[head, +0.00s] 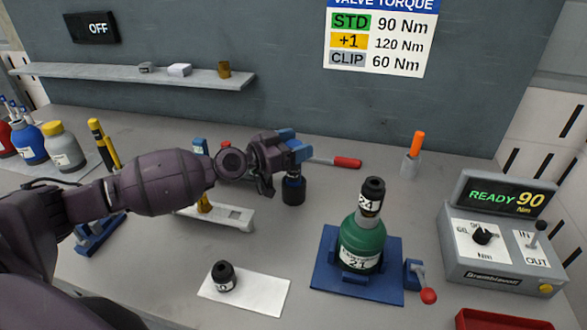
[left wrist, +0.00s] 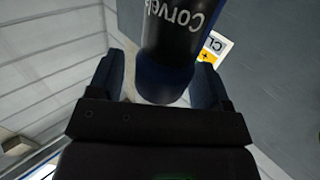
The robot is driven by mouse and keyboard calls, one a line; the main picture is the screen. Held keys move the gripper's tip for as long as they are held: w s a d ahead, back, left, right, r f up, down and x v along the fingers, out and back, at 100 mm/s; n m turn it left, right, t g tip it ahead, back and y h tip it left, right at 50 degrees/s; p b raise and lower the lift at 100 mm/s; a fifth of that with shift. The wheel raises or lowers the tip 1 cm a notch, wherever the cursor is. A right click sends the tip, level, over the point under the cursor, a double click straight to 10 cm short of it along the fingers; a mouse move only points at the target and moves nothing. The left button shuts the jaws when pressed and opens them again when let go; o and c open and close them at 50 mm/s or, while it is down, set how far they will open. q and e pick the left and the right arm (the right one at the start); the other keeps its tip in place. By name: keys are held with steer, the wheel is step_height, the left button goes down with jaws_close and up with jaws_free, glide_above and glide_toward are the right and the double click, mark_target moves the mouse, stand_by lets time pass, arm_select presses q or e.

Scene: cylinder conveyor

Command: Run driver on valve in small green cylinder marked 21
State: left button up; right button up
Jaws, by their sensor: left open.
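The small green cylinder (head: 362,243) stands upright in a blue clamp base (head: 330,275). Its body label appears to read 21. A black-topped valve (head: 372,192) with a pale marked band sits in its neck. My left gripper (head: 292,152) is left of and behind it, with blue fingers apart. A dark tool with a blue part, seemingly the driver (head: 293,190), is at the fingers. In the left wrist view this dark lettered body (left wrist: 180,35) lies between the open fingers; contact cannot be told. My right gripper is out of view.
A control box (head: 500,240) reads READY 90 Nm. A red-knobbed lever (head: 428,296) is right of the clamp. Another black valve (head: 223,276) stands on a white mat (head: 265,292). A red-handled tool (head: 345,162) lies behind. Other cylinders (head: 62,148) stand far left.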

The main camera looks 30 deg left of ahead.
arm_select(q)
steer(key=shift+x, duration=0.8)
jaws_close()
